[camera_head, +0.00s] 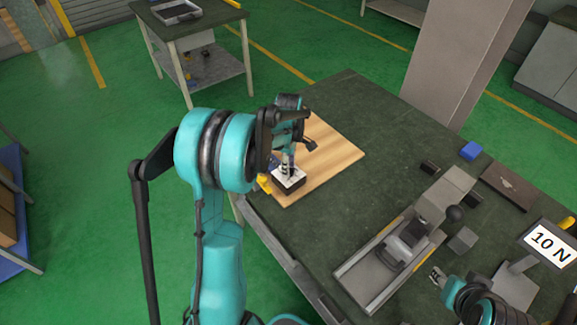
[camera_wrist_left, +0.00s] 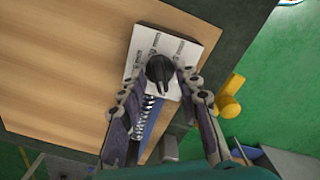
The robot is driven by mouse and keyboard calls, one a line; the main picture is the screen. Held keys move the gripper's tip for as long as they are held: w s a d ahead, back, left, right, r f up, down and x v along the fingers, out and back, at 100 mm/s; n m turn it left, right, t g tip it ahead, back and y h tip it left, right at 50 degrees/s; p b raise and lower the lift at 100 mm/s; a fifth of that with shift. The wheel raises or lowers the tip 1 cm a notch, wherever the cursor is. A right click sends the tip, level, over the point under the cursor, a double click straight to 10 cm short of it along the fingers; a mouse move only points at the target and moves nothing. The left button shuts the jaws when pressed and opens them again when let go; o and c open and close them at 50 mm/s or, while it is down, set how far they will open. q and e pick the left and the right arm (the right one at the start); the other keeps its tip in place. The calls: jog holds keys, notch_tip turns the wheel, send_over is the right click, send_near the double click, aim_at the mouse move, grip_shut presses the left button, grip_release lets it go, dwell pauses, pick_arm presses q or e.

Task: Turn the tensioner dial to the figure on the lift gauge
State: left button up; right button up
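The tensioner is a white-topped block (camera_head: 288,180) on a wooden board. In the left wrist view its black dial (camera_wrist_left: 160,70) sits on the white plate (camera_wrist_left: 190,52), with markings too small to read. A coil spring (camera_wrist_left: 150,110) shows below the dial. My left gripper (camera_head: 289,160) is above the block. In the left wrist view its fingers (camera_wrist_left: 165,90) are apart, one on each side just below the dial; I cannot tell if they touch it. A white gauge sign (camera_head: 548,243) reads "10 N". My right gripper (camera_head: 438,277) is at the lower right, its opening unclear.
The wooden board (camera_head: 335,155) lies on the dark green bench (camera_head: 375,105). A yellow part (camera_wrist_left: 230,95) is beside the block. A grey vise-like fixture (camera_head: 385,260), small grey blocks and a blue block (camera_head: 471,151) stand to the right. A pillar (camera_head: 460,60) rises behind.

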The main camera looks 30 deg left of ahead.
pick_arm(q)
jog(key=shift+c, duration=0.3)
grip_shut()
jog(key=shift+m, duration=0.3)
jog(key=m, duration=0.5)
jog(key=shift+p, duration=0.3)
jog(key=m, duration=0.6)
jog(key=shift+o, duration=0.3)
grip_release()
